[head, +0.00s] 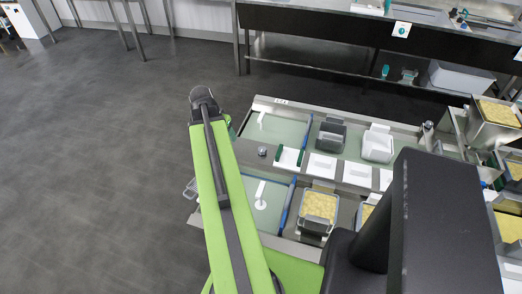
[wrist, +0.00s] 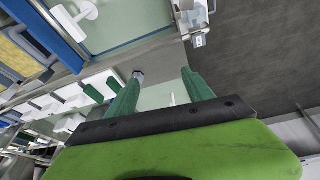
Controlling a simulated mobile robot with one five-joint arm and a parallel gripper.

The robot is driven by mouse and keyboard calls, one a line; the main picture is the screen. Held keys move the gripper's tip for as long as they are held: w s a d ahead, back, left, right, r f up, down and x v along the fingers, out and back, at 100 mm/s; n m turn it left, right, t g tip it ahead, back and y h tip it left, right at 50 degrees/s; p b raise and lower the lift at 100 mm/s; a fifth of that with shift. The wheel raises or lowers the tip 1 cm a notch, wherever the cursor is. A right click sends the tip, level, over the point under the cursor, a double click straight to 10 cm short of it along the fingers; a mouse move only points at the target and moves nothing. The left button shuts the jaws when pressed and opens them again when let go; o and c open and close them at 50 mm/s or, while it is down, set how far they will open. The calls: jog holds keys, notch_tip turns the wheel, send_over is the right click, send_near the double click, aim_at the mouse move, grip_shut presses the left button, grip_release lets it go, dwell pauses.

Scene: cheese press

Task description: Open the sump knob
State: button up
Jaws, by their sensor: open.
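A small round grey knob (head: 262,150), which I take to be the sump knob, stands on the bare metal strip between two basins in the head view. In the wrist view the knob (wrist: 138,75) shows right by the tip of the left green finger. I cannot tell whether they touch. My gripper (wrist: 160,77) is open, with nothing between its two green fingers. The knob is not centred between them but lies at the left one. In the head view my green arm hides most of the gripper.
The far basin (head: 283,128) and near basin (head: 272,212) hold pale green liquid. A blue bar (head: 288,205) crosses the near one. Cheese-filled moulds (head: 319,207) and white lids (head: 322,166) stand to the right. Open grey floor (head: 110,170) lies left of the press.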

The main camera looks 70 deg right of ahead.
aim_at(262, 149)
jog(key=s+d+m, duration=0.3)
jog(key=s+d, duration=0.3)
jog(key=s, duration=0.3)
jog(key=shift+g, duration=0.3)
jog(key=b+x, duration=0.5)
jog(key=x, duration=0.1)
jog(key=b+x, duration=1.1)
jog(key=shift+d+f+b, duration=0.3)
jog(key=shift+d+f, duration=0.05)
jog(key=shift+d, duration=0.05)
jog(key=shift+r+h, duration=0.1)
jog(key=shift+h, duration=0.2)
